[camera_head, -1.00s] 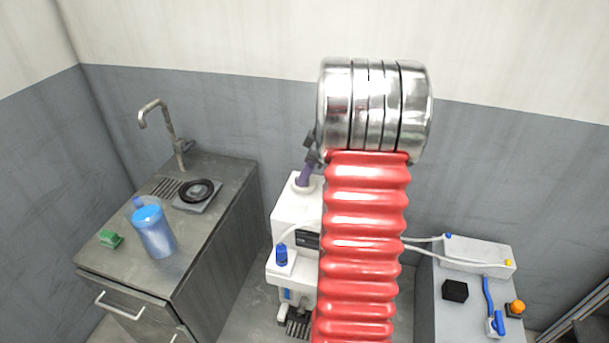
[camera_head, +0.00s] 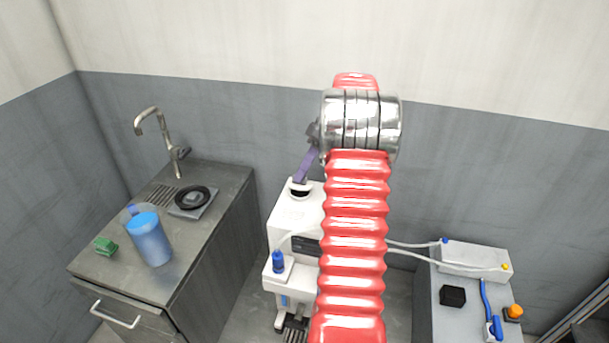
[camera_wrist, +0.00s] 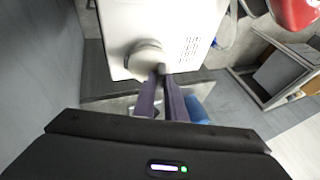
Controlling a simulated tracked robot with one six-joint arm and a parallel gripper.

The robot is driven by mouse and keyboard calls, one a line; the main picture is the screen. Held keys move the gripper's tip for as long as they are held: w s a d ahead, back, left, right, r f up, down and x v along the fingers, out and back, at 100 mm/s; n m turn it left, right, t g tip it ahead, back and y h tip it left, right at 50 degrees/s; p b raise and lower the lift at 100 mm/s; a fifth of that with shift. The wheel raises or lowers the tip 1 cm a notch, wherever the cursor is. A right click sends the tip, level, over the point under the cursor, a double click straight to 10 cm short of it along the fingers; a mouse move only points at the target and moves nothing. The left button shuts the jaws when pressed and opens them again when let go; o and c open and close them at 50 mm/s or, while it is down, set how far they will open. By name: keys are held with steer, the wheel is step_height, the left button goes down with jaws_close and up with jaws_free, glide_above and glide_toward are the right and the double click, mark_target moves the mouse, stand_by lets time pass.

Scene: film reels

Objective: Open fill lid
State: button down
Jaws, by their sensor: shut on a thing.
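The white machine (camera_head: 290,213) stands against the back wall, partly hidden by my red arm. On its top is a round fill neck with a dark opening (camera_head: 299,193). My gripper (camera_head: 299,179) has purple fingers and is just above that opening. It is shut on the white fill lid (camera_head: 293,185), which shows only as a thin light edge over the dark gap and seems raised. In the wrist view the round white lid (camera_wrist: 143,58) is at the fingertips, against the machine's white top. The fingers hide part of it, and I cannot tell whether it is hinged or free.
A sink counter (camera_head: 215,225) on the left holds a blue jug (camera_head: 149,240), a green sponge (camera_head: 106,246) and a black round part (camera_head: 192,197). On the right, a grey bench (camera_head: 445,320) carries a white box (camera_head: 470,257), with tubes running toward the machine.

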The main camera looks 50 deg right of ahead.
steer(key=shift+w+d+r+g+y, duration=0.15)
steer(key=shift+w+d+g+y, duration=0.15)
steer(key=shift+d+y, duration=0.35)
steer(key=shift+r, duration=0.1)
steer(key=c, duration=1.8)
jaws_free()
steer(key=shift+r, duration=0.1)
step_height(320, 180, up, 10)
steer(key=shift+f, duration=0.2)
